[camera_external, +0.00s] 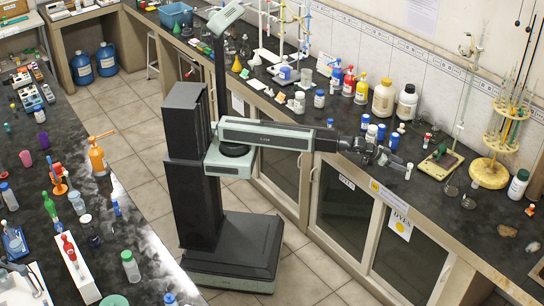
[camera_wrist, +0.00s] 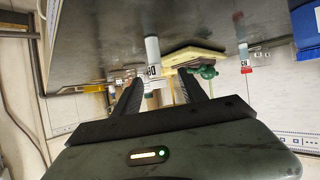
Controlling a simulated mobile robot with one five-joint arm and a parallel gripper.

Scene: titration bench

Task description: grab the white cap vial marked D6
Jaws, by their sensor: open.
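A small white vial (camera_wrist: 153,52) with a dark-lettered label stands on the dark bench in the wrist view, where the picture is upside down. The label looks like D6. The white cap points down in the picture. A small white vial, seemingly the same one, shows at the bench's front edge in the external view (camera_external: 408,171). My gripper (camera_wrist: 160,80) is open, with one dark finger on each side of the vial's line. The vial appears at or just beyond the fingertips; contact cannot be told. My gripper reaches over the bench edge in the external view (camera_external: 388,157).
A red-capped vial (camera_external: 427,140) stands farther back; a red-capped vial also shows in the wrist view (camera_wrist: 246,66). A yellow stand base (camera_external: 441,164) with a green piece lies to the right, near dark glass dishes (camera_external: 468,201).

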